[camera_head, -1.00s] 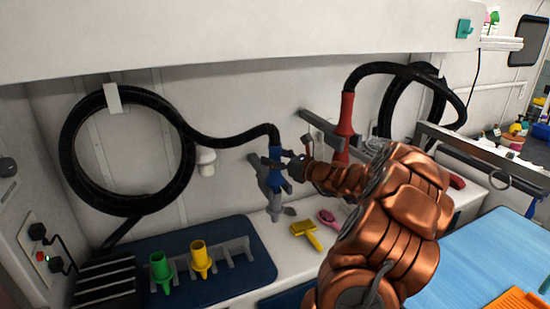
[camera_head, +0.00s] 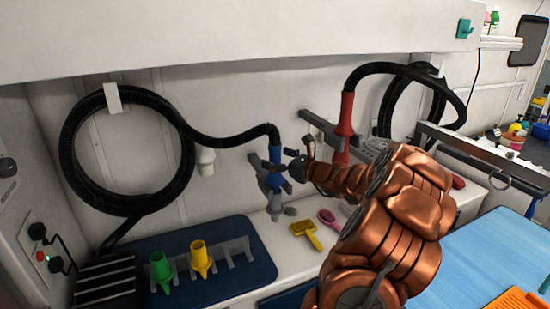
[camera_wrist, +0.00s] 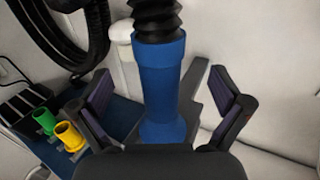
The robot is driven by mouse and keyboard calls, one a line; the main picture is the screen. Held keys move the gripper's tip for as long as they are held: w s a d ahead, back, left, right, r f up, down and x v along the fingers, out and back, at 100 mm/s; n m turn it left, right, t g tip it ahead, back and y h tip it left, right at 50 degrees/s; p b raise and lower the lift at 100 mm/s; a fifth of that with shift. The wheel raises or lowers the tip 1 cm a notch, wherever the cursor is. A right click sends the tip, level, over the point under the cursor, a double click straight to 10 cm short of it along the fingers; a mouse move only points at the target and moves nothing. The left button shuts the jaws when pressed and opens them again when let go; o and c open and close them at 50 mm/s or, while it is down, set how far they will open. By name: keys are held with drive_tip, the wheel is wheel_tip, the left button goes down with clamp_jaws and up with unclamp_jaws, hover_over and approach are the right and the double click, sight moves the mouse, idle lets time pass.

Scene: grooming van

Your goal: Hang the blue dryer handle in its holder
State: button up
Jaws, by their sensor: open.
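The blue dryer handle (camera_head: 275,165) hangs upright at the end of a black hose, with a grey nozzle (camera_head: 274,205) below it. It sits at the grey wall holder (camera_head: 258,172), whose arm shows beside and behind it. In the wrist view the blue handle (camera_wrist: 160,85) stands between the fingers with gaps on both sides. My gripper (camera_head: 288,160) is right beside the handle in the head view; it also shows in the wrist view (camera_wrist: 163,105) with its fingers spread, open. The exact fit of handle in holder is partly hidden.
A red dryer handle (camera_head: 345,122) hangs in another holder to the right. Green (camera_head: 160,268) and yellow (camera_head: 200,258) nozzles stand in a rack on a dark blue mat (camera_head: 240,278). A yellow brush (camera_head: 306,233) and pink brush (camera_head: 327,218) lie on the counter.

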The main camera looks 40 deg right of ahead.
drive_tip(key=s+d+p, duration=0.1)
drive_tip(key=s, duration=0.8)
drive_tip(key=shift+s+d+p, duration=0.15)
drive_tip(key=shift+s+p, duration=0.05)
drive_tip(key=shift+p, duration=0.1)
idle(1.2)
idle(0.6)
